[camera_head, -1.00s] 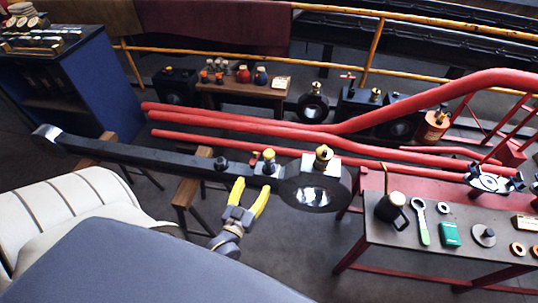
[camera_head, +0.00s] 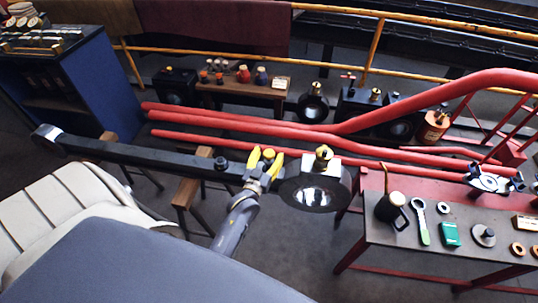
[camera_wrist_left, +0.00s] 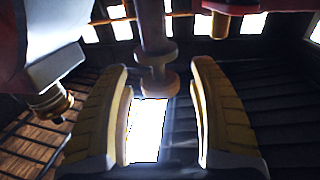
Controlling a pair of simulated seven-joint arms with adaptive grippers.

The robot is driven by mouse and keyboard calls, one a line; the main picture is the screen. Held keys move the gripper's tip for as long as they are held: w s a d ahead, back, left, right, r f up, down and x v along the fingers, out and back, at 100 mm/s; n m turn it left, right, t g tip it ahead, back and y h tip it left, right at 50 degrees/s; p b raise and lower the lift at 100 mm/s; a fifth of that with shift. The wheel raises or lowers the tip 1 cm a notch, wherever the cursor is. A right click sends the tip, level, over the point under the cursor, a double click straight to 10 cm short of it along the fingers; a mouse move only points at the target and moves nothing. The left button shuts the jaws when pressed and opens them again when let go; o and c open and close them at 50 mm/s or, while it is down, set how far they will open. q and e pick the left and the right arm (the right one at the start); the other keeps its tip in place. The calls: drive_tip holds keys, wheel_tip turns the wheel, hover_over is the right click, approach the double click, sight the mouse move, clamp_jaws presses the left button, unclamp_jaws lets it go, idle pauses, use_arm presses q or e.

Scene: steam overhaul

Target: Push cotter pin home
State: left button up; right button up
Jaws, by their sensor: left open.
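My left gripper (camera_head: 266,157) is open, its two yellow fingers at the fitting with a yellow top (camera_head: 268,153) on the long dark rod (camera_head: 130,153), just left of the rod's round end (camera_head: 315,195). In the left wrist view the open fingers (camera_wrist_left: 159,68) stand on either side of a stem with round collars (camera_wrist_left: 153,55), with gaps beside it. I cannot tell for sure which part is the cotter pin; the gripper hides much of this spot in the head view. My right gripper is not in view.
A brass-topped fitting (camera_head: 323,155) stands on the round end, close right of my left gripper. Red pipes (camera_head: 290,128) run behind the rod. A bench (camera_head: 400,238) at the right holds a dark can (camera_head: 388,208), a green-handled tool (camera_head: 422,225) and a green box (camera_head: 450,234).

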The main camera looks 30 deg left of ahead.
use_arm(q)
drive_tip(key=shift+w, duration=0.25)
clamp_jaws()
idle(0.5)
